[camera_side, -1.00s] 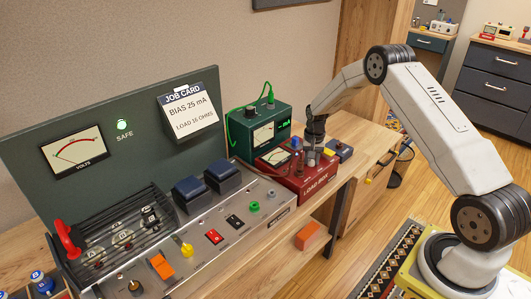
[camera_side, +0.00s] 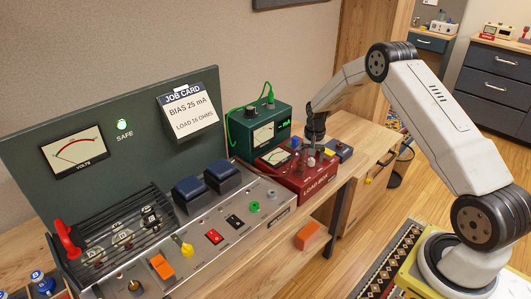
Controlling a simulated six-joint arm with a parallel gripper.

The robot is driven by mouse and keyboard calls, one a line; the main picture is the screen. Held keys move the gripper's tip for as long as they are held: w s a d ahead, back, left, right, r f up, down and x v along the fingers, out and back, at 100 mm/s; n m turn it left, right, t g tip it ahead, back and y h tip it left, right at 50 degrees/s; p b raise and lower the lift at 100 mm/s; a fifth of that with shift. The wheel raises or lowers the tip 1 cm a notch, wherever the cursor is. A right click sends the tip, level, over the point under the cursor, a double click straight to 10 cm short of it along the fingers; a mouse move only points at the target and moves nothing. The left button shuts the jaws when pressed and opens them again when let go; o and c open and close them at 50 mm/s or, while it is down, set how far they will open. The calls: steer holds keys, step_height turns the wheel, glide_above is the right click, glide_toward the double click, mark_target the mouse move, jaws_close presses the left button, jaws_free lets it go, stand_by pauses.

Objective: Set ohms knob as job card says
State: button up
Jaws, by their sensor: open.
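The job card (camera_side: 190,110) hangs on the dark green panel (camera_side: 75,120) and reads "BIAS 25 mA" and "LOAD 16 OHMS". The red load box (camera_side: 318,184) stands on the bench right of the long grey chassis, with a meter on its top and several knobs and posts. My gripper (camera_side: 311,152) is open, pointing down over the right part of the load box's top. It covers part of that top, so the ohms knob and its setting cannot be made out. I cannot tell whether the fingers touch a knob.
A green meter box (camera_side: 259,130) with a green lead stands just behind the load box. A dark blue box (camera_side: 339,151) is to its right. The grey chassis (camera_side: 225,235) carries tubes, switches and a red lever (camera_side: 66,238). An orange block (camera_side: 308,236) lies below the bench top.

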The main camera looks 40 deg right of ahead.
mark_target(311, 158)
steer(key=shift+r, duration=3.45)
steer(key=shift+a, duration=0.1)
steer(key=shift+a+r, duration=0.1)
steer(key=shift+a, duration=0.1)
steer(key=s+a+r+n+t, duration=0.1)
steer(key=s+a+r+n, duration=0.4)
steer(key=a, duration=0.4)
steer(key=s+a+r+n+t, duration=0.1)
steer(key=s+a+r+n, duration=0.1)
steer(key=s+a, duration=0.6)
steer(key=s+a+n, duration=0.3)
steer(key=s+a, duration=0.3)
steer(key=s, duration=0.2)
steer(key=shift+r+t, duration=0.2)
steer(key=shift+t, duration=0.1)
steer(key=shift+w, duration=0.1)
steer(key=shift+c, duration=0.2)
